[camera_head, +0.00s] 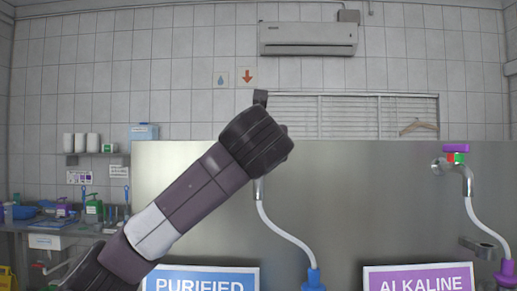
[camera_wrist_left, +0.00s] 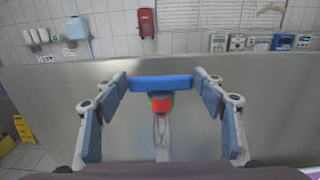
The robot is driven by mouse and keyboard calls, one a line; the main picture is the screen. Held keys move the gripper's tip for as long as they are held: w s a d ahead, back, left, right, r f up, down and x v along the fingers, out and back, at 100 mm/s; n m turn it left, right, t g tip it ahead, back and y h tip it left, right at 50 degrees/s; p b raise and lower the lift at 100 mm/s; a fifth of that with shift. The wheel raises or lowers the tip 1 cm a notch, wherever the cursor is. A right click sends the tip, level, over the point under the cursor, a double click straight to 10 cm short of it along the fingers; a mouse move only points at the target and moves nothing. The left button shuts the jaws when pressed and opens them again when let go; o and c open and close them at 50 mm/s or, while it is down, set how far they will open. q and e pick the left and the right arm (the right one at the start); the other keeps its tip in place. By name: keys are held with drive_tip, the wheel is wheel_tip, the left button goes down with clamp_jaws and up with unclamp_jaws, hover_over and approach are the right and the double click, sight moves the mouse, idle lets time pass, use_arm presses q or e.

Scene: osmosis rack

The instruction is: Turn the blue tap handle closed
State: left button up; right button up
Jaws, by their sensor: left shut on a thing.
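The blue tap handle (camera_wrist_left: 161,82) is a bar lying across the picture in the left wrist view. A red and green collar (camera_wrist_left: 160,103) and the metal tap body (camera_wrist_left: 161,135) show below it. My left gripper (camera_wrist_left: 161,84) has one finger at each end of the bar and is shut on it. In the head view my left arm covers the handle. Only the tap's spout (camera_head: 258,189) shows there below my wrist, with a white hose running down to a blue fitting (camera_head: 313,279). My right gripper is in neither view.
A steel panel (camera_head: 350,205) stands behind the tap. To the right is another tap with a purple handle (camera_head: 456,148). A blue PURIFIED sign (camera_head: 205,280) and a purple ALKALINE sign (camera_head: 418,278) stand in front. A counter with bottles (camera_head: 93,208) is at far left.

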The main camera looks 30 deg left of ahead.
use_arm(q)
drive_tip(key=o, duration=1.2)
drive_tip(key=shift+f, duration=0.1)
drive_tip(key=shift+c, duration=0.2)
drive_tip(key=v, duration=1.2)
